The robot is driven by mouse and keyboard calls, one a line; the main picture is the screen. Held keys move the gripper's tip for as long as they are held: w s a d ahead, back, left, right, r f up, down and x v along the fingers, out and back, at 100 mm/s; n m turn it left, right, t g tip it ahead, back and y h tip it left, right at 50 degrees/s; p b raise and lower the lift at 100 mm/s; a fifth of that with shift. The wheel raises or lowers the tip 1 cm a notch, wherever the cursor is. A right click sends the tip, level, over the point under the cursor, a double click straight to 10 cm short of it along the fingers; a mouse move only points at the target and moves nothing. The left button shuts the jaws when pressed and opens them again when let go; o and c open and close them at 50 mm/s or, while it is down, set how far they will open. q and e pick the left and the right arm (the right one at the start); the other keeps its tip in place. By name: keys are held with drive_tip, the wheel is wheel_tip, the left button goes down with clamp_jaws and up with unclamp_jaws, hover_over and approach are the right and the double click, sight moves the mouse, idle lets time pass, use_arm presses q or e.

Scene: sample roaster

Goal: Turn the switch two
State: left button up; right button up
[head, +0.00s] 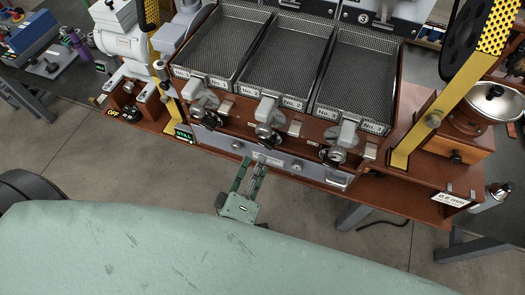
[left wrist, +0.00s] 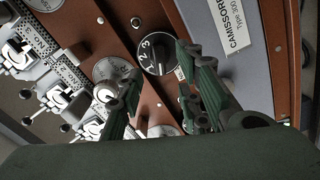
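The roaster front carries a row of dark rotary switches under trays marked No. 1, No. 2 and No. 3. The middle switch (head: 266,134), under No. 2, sits just above my left gripper (head: 253,164) in the head view. In the left wrist view a black dial with white numerals (left wrist: 157,53) shows just beyond and between the fingertips of my left gripper (left wrist: 158,66). The green fingers are spread apart with nothing between them that I can see held. I cannot tell whether they touch the dial. My right gripper is not in view.
The No. 1 switch (head: 211,120) and No. 3 switch (head: 333,156) flank the middle one. Mesh trays (head: 287,55) lie above. A yellow perforated post (head: 430,117) stands to the right. A grey panel (head: 270,158) runs below the switches; open floor lies in front.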

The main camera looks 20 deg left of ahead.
use_arm(q)
drive_tip(key=s, duration=0.5)
drive_tip(key=shift+s+a, duration=0.1)
drive_tip(key=shift+s, duration=0.05)
